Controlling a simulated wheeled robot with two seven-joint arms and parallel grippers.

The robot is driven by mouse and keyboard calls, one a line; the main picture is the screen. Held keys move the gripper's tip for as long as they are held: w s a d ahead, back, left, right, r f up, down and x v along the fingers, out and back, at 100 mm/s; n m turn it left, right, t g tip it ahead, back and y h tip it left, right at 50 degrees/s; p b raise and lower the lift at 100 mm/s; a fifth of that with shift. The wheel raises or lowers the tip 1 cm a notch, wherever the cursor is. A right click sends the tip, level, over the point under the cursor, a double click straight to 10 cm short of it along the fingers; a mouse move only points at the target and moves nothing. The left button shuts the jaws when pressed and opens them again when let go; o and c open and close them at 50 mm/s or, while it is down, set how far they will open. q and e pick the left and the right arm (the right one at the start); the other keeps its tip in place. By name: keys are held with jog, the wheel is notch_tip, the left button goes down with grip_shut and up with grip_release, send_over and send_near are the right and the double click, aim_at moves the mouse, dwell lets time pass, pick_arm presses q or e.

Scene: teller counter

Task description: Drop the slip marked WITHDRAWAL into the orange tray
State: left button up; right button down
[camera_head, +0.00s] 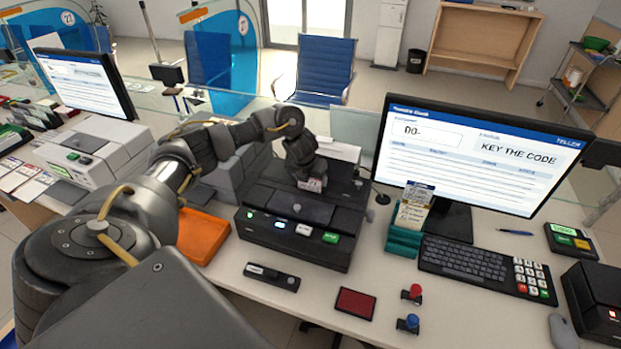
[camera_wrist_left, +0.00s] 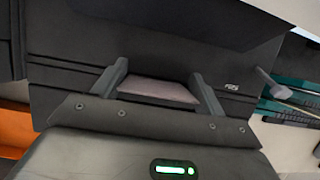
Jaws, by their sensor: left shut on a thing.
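My left gripper (camera_head: 312,184) is over the black counter machine (camera_head: 296,240), its fingers pointing down. It is shut on a pale pinkish flat piece (camera_wrist_left: 158,90), seen between the two fingers in the left wrist view; no marking on it can be read. The orange tray (camera_head: 203,238) lies on the counter left of the machine, partly hidden by my left arm; its edge also shows at the left of the wrist view (camera_wrist_left: 14,130). Printed slips (camera_head: 413,211) stand in a green holder (camera_head: 404,241) right of the machine; I cannot read WITHDRAWAL on any. My right gripper is not in view.
A monitor (camera_head: 480,150) and keyboard (camera_head: 462,260) stand at the right. A stapler-like black item (camera_head: 271,277), a red pad (camera_head: 355,303) and two stamps (camera_head: 411,293) lie along the front. Several cards (camera_head: 32,183) lie far left. The glass screen is behind.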

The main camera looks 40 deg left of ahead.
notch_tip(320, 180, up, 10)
jog(key=p, duration=0.9)
jog(key=shift+p, duration=0.4)
dwell(0.7)
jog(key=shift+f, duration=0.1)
